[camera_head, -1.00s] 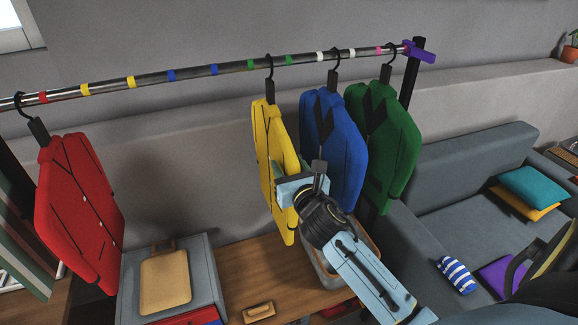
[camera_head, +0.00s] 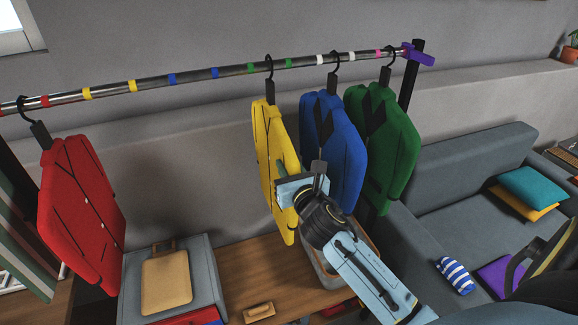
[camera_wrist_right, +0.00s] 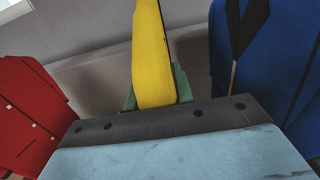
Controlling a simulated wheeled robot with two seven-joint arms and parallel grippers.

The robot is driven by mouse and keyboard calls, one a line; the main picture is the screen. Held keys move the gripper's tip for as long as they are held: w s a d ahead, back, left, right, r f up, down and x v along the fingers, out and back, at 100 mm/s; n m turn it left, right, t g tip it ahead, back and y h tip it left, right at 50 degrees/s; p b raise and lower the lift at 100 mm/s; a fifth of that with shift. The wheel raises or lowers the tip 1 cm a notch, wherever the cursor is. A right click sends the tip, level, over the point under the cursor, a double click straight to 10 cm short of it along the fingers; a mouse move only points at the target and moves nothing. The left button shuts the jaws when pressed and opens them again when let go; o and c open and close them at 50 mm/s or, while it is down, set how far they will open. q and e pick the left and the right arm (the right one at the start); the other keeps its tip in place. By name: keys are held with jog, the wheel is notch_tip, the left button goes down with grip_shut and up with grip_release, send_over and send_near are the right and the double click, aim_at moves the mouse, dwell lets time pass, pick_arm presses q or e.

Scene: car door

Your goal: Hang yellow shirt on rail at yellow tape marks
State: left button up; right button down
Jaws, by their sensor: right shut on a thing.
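The yellow shirt (camera_head: 271,150) hangs by its black hook from the metal rail (camera_head: 203,74), with the hook between two green tape marks. The yellow tape marks (camera_head: 87,93) (camera_head: 132,86) are farther left on the rail, with no hook between them. My right gripper (camera_head: 285,185) is shut on the right edge of the yellow shirt, below its middle. In the right wrist view, the yellow shirt (camera_wrist_right: 152,60) stands edge-on between the green fingers of my right gripper (camera_wrist_right: 156,95). My left gripper is not in view.
A red shirt (camera_head: 80,205) hangs at the far left of the rail. A blue shirt (camera_head: 340,140) and a green shirt (camera_head: 390,145) hang close to the right of the yellow one. The rail is free of hangers between the red and yellow shirts. A grey box (camera_head: 207,270) stands below that gap.

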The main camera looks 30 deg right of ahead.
jog(key=shift+a+r, duration=0.15)
jog(key=w+a+b, duration=0.3)
jog(key=w+a, duration=0.1)
jog(key=a, duration=1.2)
jog(key=w+a+b, duration=0.4)
jog(key=a, duration=1.3)
jog(key=shift+r, duration=0.15)
dwell(2.4)
jog(key=shift+f, duration=0.25)
dwell(0.3)
jog(key=c, duration=1.1)
grip_release()
